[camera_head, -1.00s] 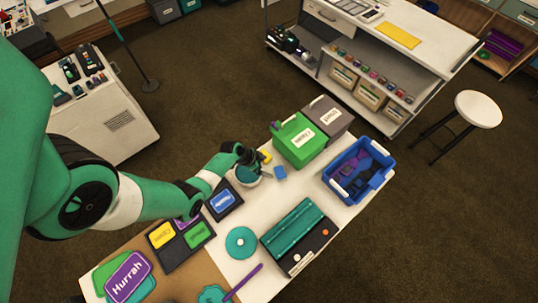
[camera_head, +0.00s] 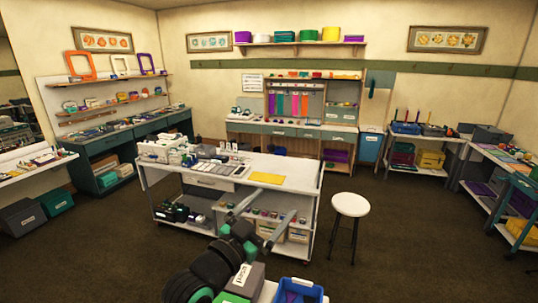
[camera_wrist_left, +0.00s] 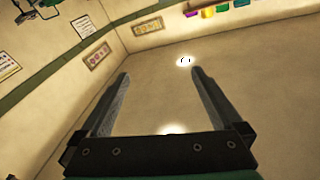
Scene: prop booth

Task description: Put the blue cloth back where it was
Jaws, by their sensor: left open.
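My left gripper (camera_head: 279,200) is raised in the lower middle of the head view, fingers spread and pointing away toward the white workbench. In the left wrist view the same gripper (camera_wrist_left: 160,74) is open with nothing between its fingers, only wall and ceiling beyond. I cannot make out a blue cloth in either current view. Most of the near table is below the head view's edge. A blue bin (camera_head: 318,297) and part of a green box (camera_head: 232,298) show at the bottom edge. My right gripper is not in view.
The white workbench (camera_head: 215,182) stands beyond the gripper, with a yellow sheet (camera_head: 266,178) on top. A white stool (camera_head: 350,205) stands to its right. Open floor (camera_head: 420,240) lies at the right. Shelves and tables line the walls.

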